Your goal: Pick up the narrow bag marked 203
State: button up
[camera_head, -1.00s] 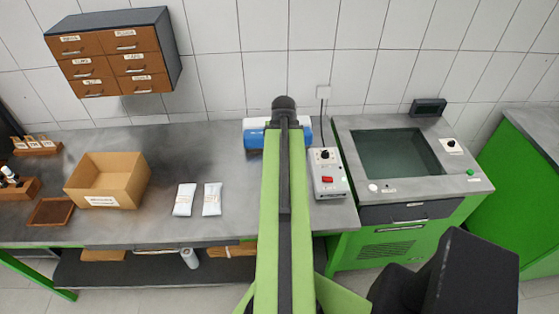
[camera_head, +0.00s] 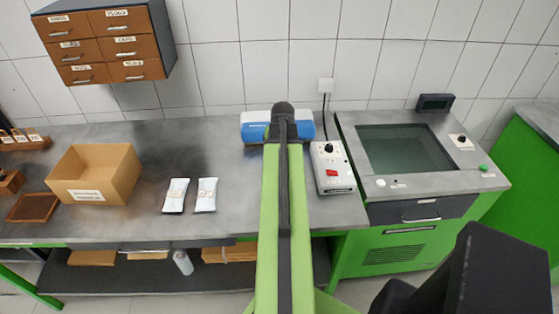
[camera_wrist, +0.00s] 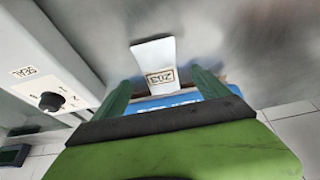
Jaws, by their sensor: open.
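A white narrow bag marked 203 (camera_wrist: 155,54) shows in the wrist view, its label reading upside down. It lies just ahead of my gripper (camera_wrist: 162,80), whose two green fingers are apart, one to each side of the bag's label end. I cannot tell whether they touch it. In the head view my arm hides this bag, and my gripper's fingers are hidden too. Two other white bags, a left one (camera_head: 176,195) and a right one (camera_head: 206,194), lie side by side on the bench; their marks are too small to read.
A blue and white cylinder (camera_head: 254,128) lies behind my arm's end. A white control box (camera_head: 331,166) with a knob stands to its right. A cardboard box (camera_head: 96,174) stands on the left of the bench (camera_head: 225,222). A drawer cabinet (camera_head: 105,45) hangs above.

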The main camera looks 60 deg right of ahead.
jog(key=b+x, duration=0.4)
jog(key=x, duration=0.1)
jog(key=shift+d+f, duration=0.1)
jog(key=shift+d, duration=0.05)
jog(key=shift+s, duration=0.1)
jog(key=shift+c, duration=0.2)
jog(key=c, duration=1.8)
jog(key=shift+r+p, duration=0.75)
jog(key=shift+r, duration=0.15)
jog(key=s+a, duration=0.2)
jog(key=a, duration=0.1)
jog(key=shift+s+a+f, duration=0.1)
jog(key=shift+s+a, duration=0.1)
jog(key=shift+a, duration=0.05)
notch_tip(320, 180, up, 14)
jog(key=p, duration=1.3)
jog(key=shift+p, duration=0.35)
